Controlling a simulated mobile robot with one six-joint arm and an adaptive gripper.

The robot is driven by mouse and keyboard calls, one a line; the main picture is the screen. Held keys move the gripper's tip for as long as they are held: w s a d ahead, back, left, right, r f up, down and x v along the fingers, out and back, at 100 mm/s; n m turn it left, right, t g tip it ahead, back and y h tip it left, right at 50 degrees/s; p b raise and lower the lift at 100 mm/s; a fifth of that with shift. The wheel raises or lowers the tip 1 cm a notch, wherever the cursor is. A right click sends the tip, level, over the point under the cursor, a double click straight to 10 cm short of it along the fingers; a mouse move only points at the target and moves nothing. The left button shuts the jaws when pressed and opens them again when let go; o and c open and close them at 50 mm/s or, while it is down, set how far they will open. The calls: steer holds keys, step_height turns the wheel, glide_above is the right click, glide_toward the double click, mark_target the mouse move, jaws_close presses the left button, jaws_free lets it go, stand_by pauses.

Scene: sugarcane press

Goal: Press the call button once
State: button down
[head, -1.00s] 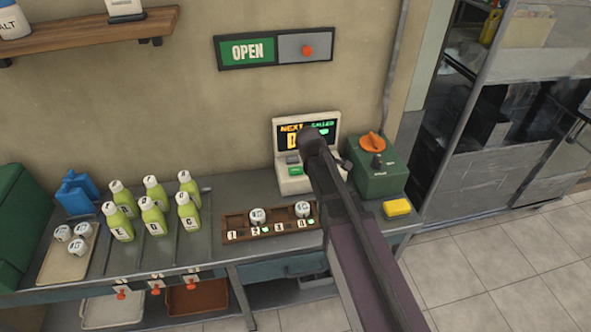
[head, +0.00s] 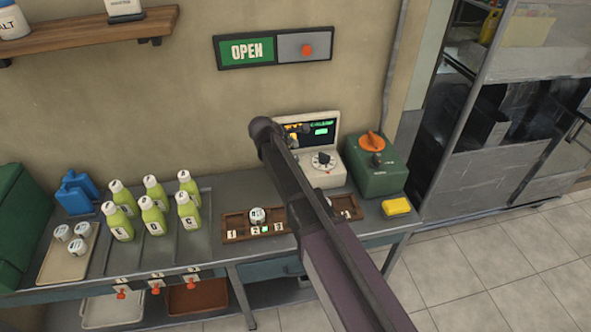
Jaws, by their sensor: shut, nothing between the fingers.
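A white console (head: 332,178) stands on the bench against the wall. It has a dark screen (head: 320,141) with orange and green text, partly covered by my arm. A dial (head: 324,160) shows on its right front. The left front of the console, where green buttons were visible earlier, is hidden behind my arm, so no call button shows now. My arm crosses from the lower right up to a dark rounded joint left of the console.
A green box with an orange knob (head: 371,142) and a yellow sponge (head: 396,207) are to the right. A wooden numbered tray (head: 234,226) holds white-lidded jars. Several green bottles (head: 153,218) stand left. An OPEN sign (head: 247,52) hangs above.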

steer(key=shift+f, duration=0.2)
step_height(320, 180, down, 8)
steer(key=b, duration=0.8)
steer(key=shift+f+b, duration=0.2)
steer(key=shift+b, duration=0.1)
steer(key=shift+f, duration=0.1)
stand_by(1.1)
steer(key=shift+f+b, duration=0.3)
steer(key=shift+b, duration=0.15)
steer(key=shift+f+b, duration=0.5)
stand_by(1.0)
steer(key=shift+r, duration=0.1)
stand_by(0.3)
steer(key=shift+r+p, duration=0.85)
steer(key=shift+p, duration=0.1)
steer(key=shift+r+p, duration=2.5)
steer(key=shift+p, duration=0.05)
